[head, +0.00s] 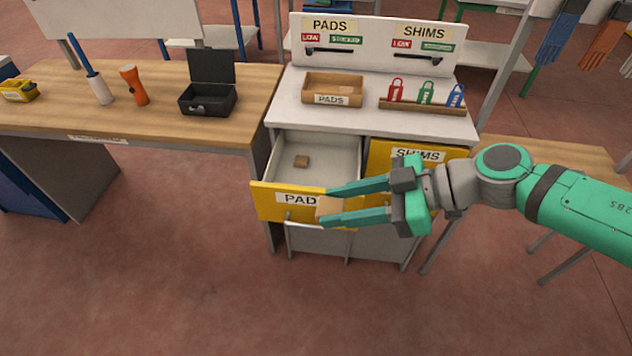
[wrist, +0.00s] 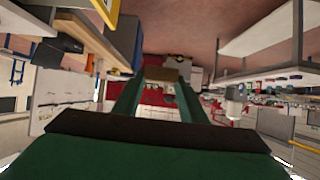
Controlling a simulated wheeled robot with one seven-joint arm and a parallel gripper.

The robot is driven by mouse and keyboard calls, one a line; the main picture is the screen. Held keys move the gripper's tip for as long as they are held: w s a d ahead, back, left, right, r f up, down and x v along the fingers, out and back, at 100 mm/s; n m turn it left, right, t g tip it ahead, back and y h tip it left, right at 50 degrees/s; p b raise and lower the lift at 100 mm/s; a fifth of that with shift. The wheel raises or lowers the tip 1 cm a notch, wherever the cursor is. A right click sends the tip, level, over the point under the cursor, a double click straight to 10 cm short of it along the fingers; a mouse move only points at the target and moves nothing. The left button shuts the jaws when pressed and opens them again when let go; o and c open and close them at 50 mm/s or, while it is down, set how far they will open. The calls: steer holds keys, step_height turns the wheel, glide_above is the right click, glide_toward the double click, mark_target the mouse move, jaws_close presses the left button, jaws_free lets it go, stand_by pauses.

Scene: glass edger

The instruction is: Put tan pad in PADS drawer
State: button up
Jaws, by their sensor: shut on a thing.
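My gripper (head: 328,206) is shut on a tan pad (head: 328,208), held between its fingertips. The pad also shows between the green fingers in the wrist view (wrist: 161,74). In the head view the gripper is in front of the yellow front of the open PADS drawer (head: 272,204) and hides part of its label. The exact gap between the held pad and the drawer front cannot be told.
A wooden PADS tray (head: 332,101) and a rack of red, green and blue tags (head: 427,108) stand on the cabinet top. The yellow SHIMS drawer (head: 390,157) is to the right, partly behind my gripper. A wooden bench (head: 150,117) with a black box (head: 208,98) is at left.

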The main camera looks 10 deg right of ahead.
steer(key=w+a+f+m+t+h, duration=0.2)
steer(key=w+a+f+m+h, duration=0.1)
steer(key=f, duration=1.2)
steer(key=w+a+f+m+t+h, duration=0.3)
steer(key=w+f+m, duration=0.3)
steer(key=f, duration=0.8)
steer(key=w+a+f+m+t+h, duration=0.3)
steer(key=w+f+m+h, duration=0.1)
steer(key=f, duration=1.1)
steer(key=shift+w+a+f+m+h, duration=0.2)
steer(key=shift+a+f+m+h, duration=0.15)
steer(key=shift+m+h, duration=0.35)
steer(key=shift+d, duration=0.2)
